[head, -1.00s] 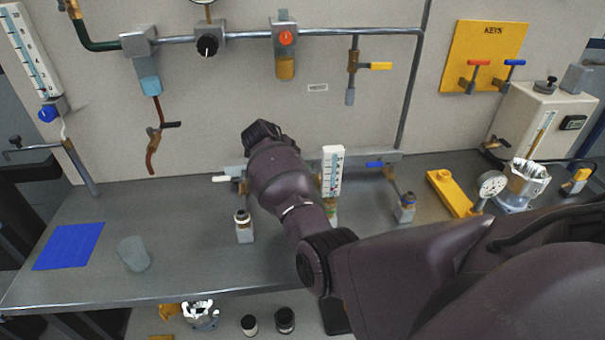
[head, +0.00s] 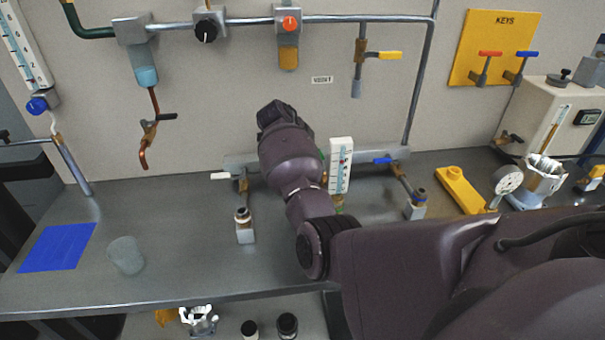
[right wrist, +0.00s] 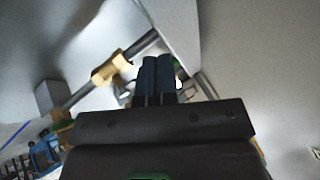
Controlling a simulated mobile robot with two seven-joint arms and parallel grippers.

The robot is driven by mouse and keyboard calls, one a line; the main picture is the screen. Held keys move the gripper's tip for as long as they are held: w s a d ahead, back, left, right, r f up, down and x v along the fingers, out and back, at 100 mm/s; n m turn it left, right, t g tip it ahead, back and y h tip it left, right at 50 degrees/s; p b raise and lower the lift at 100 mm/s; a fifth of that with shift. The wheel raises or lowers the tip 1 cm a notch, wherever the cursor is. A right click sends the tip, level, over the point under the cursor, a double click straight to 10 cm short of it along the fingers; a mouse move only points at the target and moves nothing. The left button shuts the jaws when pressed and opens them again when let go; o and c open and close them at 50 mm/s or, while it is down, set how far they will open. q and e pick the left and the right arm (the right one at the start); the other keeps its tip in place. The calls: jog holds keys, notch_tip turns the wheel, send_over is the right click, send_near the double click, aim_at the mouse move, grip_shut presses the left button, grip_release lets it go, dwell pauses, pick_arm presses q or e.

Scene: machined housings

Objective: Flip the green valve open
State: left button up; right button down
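In the head view my right arm reaches over the bench to the wall manifold and covers its middle. The green valve is mostly hidden there; a small green bit (head: 322,156) shows just right of my wrist. My right gripper (right wrist: 156,76) shows in the right wrist view with its two dark blue fingers side by side and nearly touching. Nothing can be made out between them. A brass fitting on a grey pipe (right wrist: 110,68) lies left of the fingertips, with a small green patch (right wrist: 150,34) beyond; contact cannot be told. My left gripper is out of view.
On the manifold, a white-handled valve (head: 220,176) is left of my arm and a blue-handled valve (head: 383,160) is right. A white flowmeter (head: 341,165) stands close by my wrist. A yellow-handled valve (head: 388,55) hangs above. The left bench is mostly clear.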

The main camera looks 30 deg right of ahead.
jog(key=shift+d+f+m+g+b, duration=0.1)
jog(key=shift+d+m+g+b, duration=0.4)
jog(key=shift+m, duration=0.2)
jog(key=shift+d, duration=0.15)
jog(key=v, duration=1.1)
jog(key=shift+w+a, duration=0.1)
jog(key=shift+a, duration=0.15)
